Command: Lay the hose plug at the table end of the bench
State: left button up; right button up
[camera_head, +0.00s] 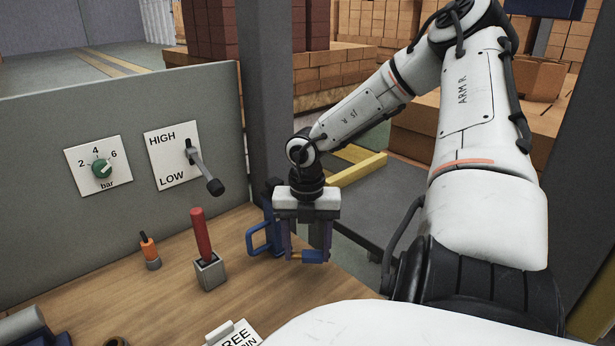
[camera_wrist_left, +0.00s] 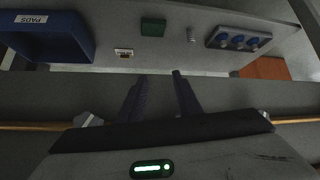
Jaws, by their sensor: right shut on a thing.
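My right gripper (camera_head: 308,248) points down over the right edge of the wooden bench top (camera_head: 180,275). A blue open frame or handle (camera_head: 262,238) shows just left of the gripper. My left gripper (camera_wrist_left: 160,95) shows only in the left wrist view, its two dark fingers apart with nothing seen between them.
A red lever in a grey block (camera_head: 209,270) and an orange-and-black fitting (camera_head: 150,252) stand on the bench. The back panel carries a dial (camera_head: 101,168) and a HIGH/LOW lever (camera_head: 205,172). A grey post (camera_head: 272,90) rises behind. The left wrist view shows a blue bin (camera_wrist_left: 45,38).

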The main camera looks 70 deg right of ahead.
aim_at(307, 252)
jog(key=shift+f, duration=1.9)
jog(key=o, duration=1.2)
notch_tip(307, 252, up, 12)
jog(key=shift+r, duration=0.15)
